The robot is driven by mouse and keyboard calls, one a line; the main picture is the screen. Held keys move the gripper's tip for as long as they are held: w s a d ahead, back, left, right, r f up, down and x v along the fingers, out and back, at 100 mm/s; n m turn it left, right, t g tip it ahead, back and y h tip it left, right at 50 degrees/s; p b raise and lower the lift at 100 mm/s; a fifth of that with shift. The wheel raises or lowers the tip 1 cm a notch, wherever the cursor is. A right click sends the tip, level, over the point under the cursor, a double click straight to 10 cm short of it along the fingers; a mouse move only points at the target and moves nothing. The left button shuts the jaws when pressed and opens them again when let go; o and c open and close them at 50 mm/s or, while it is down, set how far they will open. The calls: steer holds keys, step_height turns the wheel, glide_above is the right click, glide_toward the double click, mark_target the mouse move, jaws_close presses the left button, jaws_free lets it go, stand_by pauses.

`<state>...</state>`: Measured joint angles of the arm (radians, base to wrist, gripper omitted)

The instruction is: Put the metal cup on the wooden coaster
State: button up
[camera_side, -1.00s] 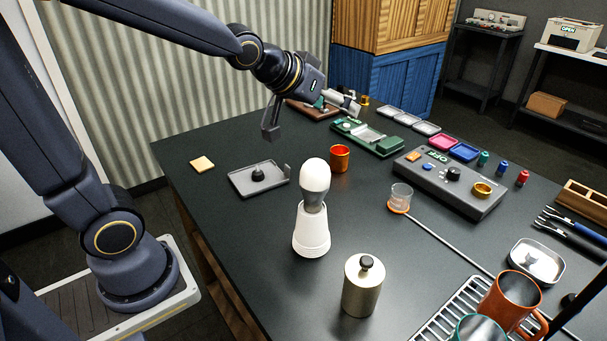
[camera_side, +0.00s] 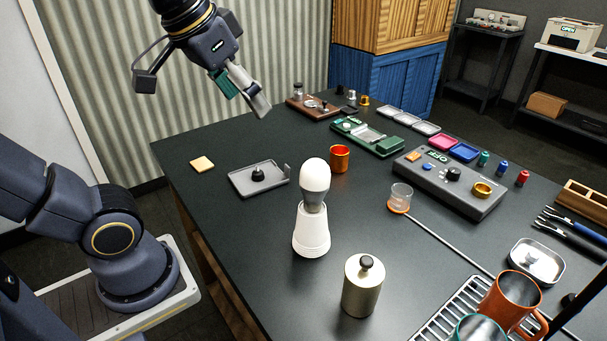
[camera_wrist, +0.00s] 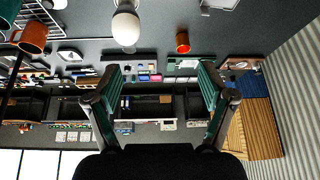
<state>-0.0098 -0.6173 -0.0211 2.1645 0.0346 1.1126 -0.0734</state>
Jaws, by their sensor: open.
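A shiny copper-orange cup (camera_side: 340,158), which looks like the metal cup, stands upright on the dark table behind the white bulb-topped stand. It also shows in the wrist view (camera_wrist: 182,42). A thin, light-tan square (camera_side: 202,163), which looks like the wooden coaster, lies flat and bare near the table's far left edge. I cannot make out the coaster in the wrist view. My gripper (camera_side: 204,95) is open and empty, high above the far left of the table, apart from both. Its two spread fingers show in the wrist view (camera_wrist: 160,75).
The white bulb-topped stand (camera_side: 312,225) is tall at mid-table. A grey tray (camera_side: 243,186) lies between coaster and cup. A brass canister (camera_side: 362,287) stands in front. A grey control box (camera_side: 440,185) and a wooden board (camera_side: 318,112) with small metal parts are farther back.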

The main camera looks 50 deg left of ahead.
steer(key=w+a+r+n+g, duration=0.1)
steer(key=w+r, duration=0.3)
steer(key=w, duration=0.4)
steer(key=w+a+r+g, duration=0.1)
steer(key=w+r, duration=0.2)
steer(key=w, duration=0.4)
steer(key=n+g, duration=0.2)
steer(key=g, duration=0.1)
glide_above(339, 159)
steer(key=w, duration=0.2)
step_height(339, 159, down, 16)
steer(key=shift+g, duration=0.3)
steer(key=f, duration=1)
steer(key=a+f, duration=0.1)
steer(key=f, duration=0.4)
steer(key=shift+f, duration=0.15)
steer(key=f, duration=0.5)
steer(key=shift+s+a+f, duration=0.2)
steer(key=shift+a+f, duration=0.2)
steer(key=shift+r, duration=0.1)
steer(key=c, duration=1.4)
